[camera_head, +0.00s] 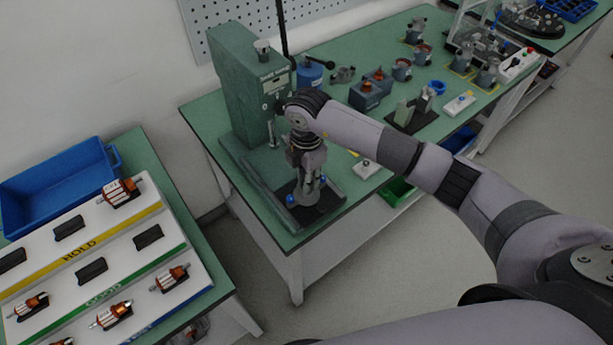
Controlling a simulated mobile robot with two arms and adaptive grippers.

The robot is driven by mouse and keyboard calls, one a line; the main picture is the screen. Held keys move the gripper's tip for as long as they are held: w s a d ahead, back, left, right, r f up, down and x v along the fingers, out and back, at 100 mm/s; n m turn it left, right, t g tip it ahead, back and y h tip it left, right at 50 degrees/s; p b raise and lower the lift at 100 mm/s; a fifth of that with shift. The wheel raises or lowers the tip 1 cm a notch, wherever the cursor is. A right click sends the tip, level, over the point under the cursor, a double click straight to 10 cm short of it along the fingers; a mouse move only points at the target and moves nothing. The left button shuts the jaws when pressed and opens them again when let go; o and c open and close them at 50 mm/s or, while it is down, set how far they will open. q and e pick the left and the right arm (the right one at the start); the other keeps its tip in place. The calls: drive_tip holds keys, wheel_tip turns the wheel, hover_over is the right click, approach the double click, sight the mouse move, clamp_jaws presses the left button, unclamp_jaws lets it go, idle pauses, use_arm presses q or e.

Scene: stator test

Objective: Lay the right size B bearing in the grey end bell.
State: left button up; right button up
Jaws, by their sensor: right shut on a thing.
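My right gripper (308,183) points down at the front of the green bench press. It is shut on a small part between its fingertips, too small and covered to make out. Directly under the fingertips, a grey round part (304,198), which looks like the grey end bell, sits on a dark fixture (322,205) with blue knobs at its sides. I cannot tell whether the held part touches it. No size B bearing can be made out. My left gripper is not in view.
The green press (242,85) stands close behind my right gripper. Several grey housings, one of them a round one (403,69), stand farther back on the green bench. At left, a sorting board (85,262) holds copper-wound rotors beside a blue bin (55,185).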

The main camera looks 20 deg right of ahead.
drive_tip(key=shift+f, duration=0.2)
drive_tip(key=o, duration=0.8)
wheel_tip(320, 180, up, 12)
idle(0.4)
idle(0.7)
